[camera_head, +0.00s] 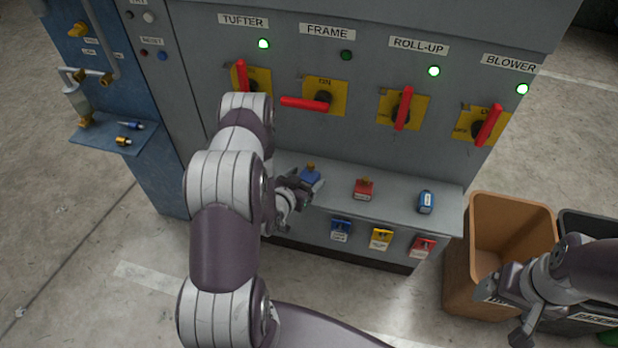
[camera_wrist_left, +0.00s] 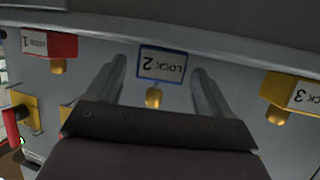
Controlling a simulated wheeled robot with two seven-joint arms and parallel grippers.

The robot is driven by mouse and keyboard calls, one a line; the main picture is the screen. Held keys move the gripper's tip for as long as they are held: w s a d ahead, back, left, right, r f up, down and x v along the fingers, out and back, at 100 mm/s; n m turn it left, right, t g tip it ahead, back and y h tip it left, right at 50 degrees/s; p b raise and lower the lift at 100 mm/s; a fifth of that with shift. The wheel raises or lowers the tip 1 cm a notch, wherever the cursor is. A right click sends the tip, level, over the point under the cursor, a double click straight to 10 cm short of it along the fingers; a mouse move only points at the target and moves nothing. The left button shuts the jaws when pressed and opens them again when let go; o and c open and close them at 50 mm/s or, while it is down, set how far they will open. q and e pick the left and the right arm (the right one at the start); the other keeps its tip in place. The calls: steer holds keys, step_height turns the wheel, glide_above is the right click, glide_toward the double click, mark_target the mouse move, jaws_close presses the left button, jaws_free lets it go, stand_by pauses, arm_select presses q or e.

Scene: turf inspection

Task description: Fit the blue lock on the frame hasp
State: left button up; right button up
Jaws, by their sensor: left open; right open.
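The blue lock (camera_head: 311,178), with a brass-coloured part, stands on the cabinet shelf. My left gripper (camera_head: 301,187) is open at it. In the left wrist view the blue lock (camera_wrist_left: 163,66), marked LOCK 2, shows upside down between the open fingertips, with a gap on both sides. The FRAME switch has a yellow plate (camera_head: 337,97) and a red handle (camera_head: 303,103) lying horizontal; its lamp (camera_head: 346,55) is dark. The hasp is too small to make out. My right gripper (camera_head: 497,289) is open and empty by the bins.
A red lock (camera_head: 363,189) and a blue labelled item (camera_head: 426,202) stand further right on the shelf. A yellow lock (camera_wrist_left: 292,95) is beside the blue one in the wrist view. Blue, yellow and red tagged items hang below. A brown bin (camera_head: 512,222) stands at right.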

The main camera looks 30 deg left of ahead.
arm_select(q)
steer(key=shift+x, duration=1.25)
steer(key=c, duration=1.2)
steer(key=shift+r, duration=0.1)
